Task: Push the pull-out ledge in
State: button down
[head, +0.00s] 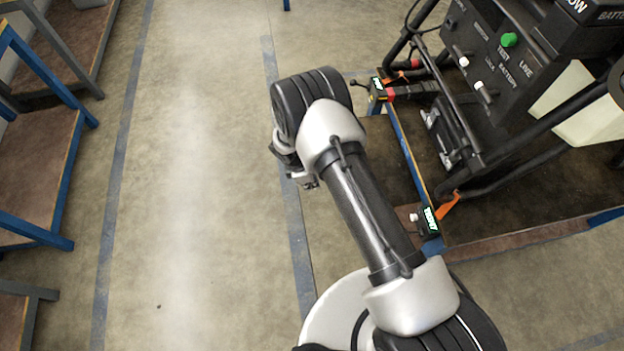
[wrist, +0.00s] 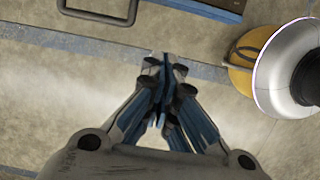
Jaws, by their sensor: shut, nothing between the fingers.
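My gripper (wrist: 165,65) is shut and empty, with its dark blue fingers together above bare floor in the wrist view. In the head view it is mostly hidden behind my wrist, left of the drone's stand. I cannot clearly single out the pull-out ledge. A small brown board (head: 406,214) juts left past the stand's blue edge, partly behind my arm, and may be it. In the wrist view, a blue-edged brown panel (wrist: 213,9) shows at the top, apart from my fingers.
The low stand (head: 408,155) carries a black-framed machine (head: 500,60) with switches and a green knob. Two orange-strapped clamps hold its left edge. Brown-topped, blue-framed racks (head: 45,165) line the far left. The floor between is clear. A dark metal loop (wrist: 98,12) shows at the wrist view's top.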

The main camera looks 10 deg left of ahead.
jog(key=w+d+f+b, duration=0.1)
jog(key=d+f+b, duration=0.1)
jog(key=d+f, duration=0.3)
jog(key=shift+w+f+b, duration=0.2)
jog(key=shift+w+b, duration=0.1)
jog(key=shift+d, duration=0.1)
jog(key=shift+w+d, duration=0.1)
